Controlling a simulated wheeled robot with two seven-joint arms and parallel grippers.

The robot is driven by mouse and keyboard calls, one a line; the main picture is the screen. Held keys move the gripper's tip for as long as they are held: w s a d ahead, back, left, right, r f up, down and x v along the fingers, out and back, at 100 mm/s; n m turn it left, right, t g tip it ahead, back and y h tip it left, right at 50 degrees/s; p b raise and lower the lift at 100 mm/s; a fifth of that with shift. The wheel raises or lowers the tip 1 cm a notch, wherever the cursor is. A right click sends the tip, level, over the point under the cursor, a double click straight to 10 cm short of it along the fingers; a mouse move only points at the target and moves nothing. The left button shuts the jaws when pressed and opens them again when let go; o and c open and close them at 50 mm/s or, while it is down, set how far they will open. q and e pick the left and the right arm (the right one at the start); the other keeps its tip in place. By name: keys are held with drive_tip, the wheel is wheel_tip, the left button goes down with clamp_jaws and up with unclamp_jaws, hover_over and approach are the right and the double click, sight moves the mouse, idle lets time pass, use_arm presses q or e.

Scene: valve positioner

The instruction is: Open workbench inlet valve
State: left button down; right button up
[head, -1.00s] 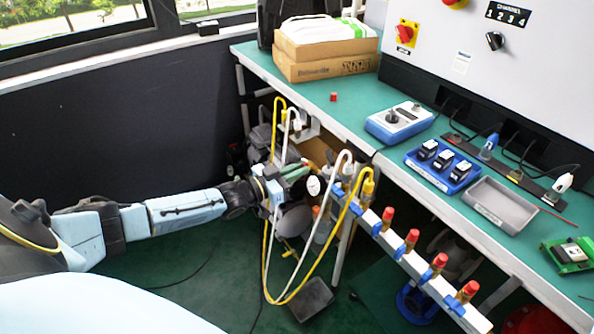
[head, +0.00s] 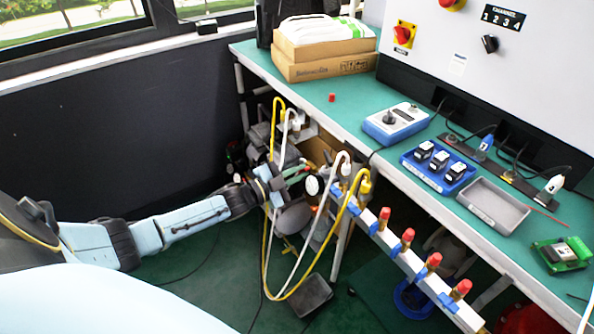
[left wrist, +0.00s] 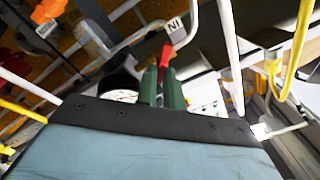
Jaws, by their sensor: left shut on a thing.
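My left gripper (head: 297,173) reaches in from the left to the piping at the workbench's far left end. In the left wrist view, its two green fingers (left wrist: 162,84) are close together, with the red valve handle (left wrist: 166,54) at their tips. They are shut on this handle. A white label reading IN, upside down (left wrist: 175,25), is just beyond it. A round white gauge (head: 312,186) is right beside the gripper. The valve body is mostly hidden behind the gripper and hoses in the head view. My right gripper is not in view.
Yellow (head: 292,296) and white (head: 325,215) hoses loop around the gripper. A pipe manifold with red-capped valves (head: 408,238) runs along the bench front. The green bench top (head: 295,93) holds boxes, a blue device (head: 397,124) and trays. An orange part (left wrist: 46,28) is at the wrist view's upper left.

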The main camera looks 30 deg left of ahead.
use_arm(q)
drive_tip(key=m, duration=0.5)
drive_tip(key=shift+s+d+f+m, duration=0.1)
drive_tip(key=shift+d+f+m, duration=0.05)
drive_tip(key=shift+f+m, duration=0.2)
drive_tip(key=shift+m+b, duration=0.45)
drive_tip(key=shift+m, duration=0.2)
drive_tip(key=m, duration=0.2)
drive_tip(key=shift+f+m+b, duration=0.15)
drive_tip(key=shift+m+b, duration=0.15)
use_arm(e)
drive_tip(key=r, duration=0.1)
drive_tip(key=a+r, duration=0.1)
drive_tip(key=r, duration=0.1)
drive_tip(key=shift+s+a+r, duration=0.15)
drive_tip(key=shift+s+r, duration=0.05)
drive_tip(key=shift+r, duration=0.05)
use_arm(q)
drive_tip(key=c, duration=1.5)
unclamp_jaws()
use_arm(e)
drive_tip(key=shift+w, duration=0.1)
